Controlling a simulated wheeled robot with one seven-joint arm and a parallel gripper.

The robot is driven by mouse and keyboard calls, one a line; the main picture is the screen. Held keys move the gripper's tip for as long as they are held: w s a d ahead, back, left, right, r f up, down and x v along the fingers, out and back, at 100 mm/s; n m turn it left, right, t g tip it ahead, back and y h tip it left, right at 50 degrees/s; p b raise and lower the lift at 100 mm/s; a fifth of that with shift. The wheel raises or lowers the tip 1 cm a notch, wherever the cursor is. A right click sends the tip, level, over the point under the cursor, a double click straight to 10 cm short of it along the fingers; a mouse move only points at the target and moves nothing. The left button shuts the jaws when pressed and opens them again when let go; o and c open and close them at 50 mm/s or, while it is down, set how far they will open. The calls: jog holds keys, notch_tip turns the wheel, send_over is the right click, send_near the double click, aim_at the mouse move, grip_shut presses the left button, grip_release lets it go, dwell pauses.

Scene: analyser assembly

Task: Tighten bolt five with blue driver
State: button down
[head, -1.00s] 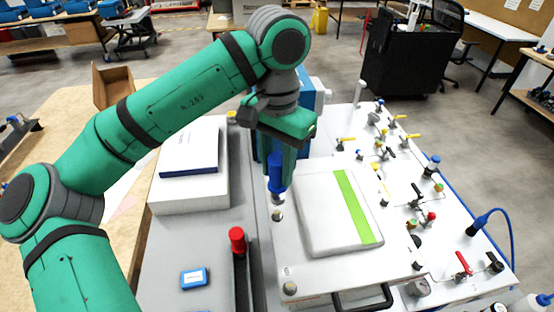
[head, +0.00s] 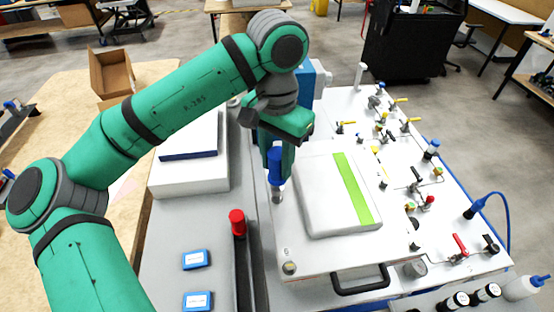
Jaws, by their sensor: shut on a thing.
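My gripper (head: 275,150) points down and is shut on the blue driver (head: 275,168). The driver stands upright, with its tip at a bolt (head: 277,196) on the left edge of the white analyser plate (head: 310,258). The driver tip hides most of that bolt, and I cannot tell whether the two touch. Another bolt (head: 289,267) sits at the plate's front left corner. One more bolt (head: 415,246) shows at the front right. I see no bolt numbers. A red-topped driver (head: 237,222) stands in a dark holder on the grey bench, left of the plate.
A raised white cover (head: 320,215) with a green stripe lies right of the driver. Valves and fittings crowd the white panel (head: 452,215) at right. A black handle (head: 362,284) is at the front. Blue labelled boxes (head: 195,259) lie on the grey bench.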

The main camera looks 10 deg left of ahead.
jog(key=shift+f, duration=1.3)
dwell(1.4)
jog(key=c, duration=2.3)
grip_release()
grip_shut()
jog(key=m, duration=0.4)
jog(key=shift+m, duration=0.3)
jog(key=m, duration=0.8)
jog(key=shift+m, duration=0.3)
jog(key=m, duration=0.4)
jog(key=o, duration=0.9)
grip_release()
jog(key=shift+m, duration=0.4)
jog(key=shift+c, duration=0.2)
jog(key=shift+c, duration=0.2)
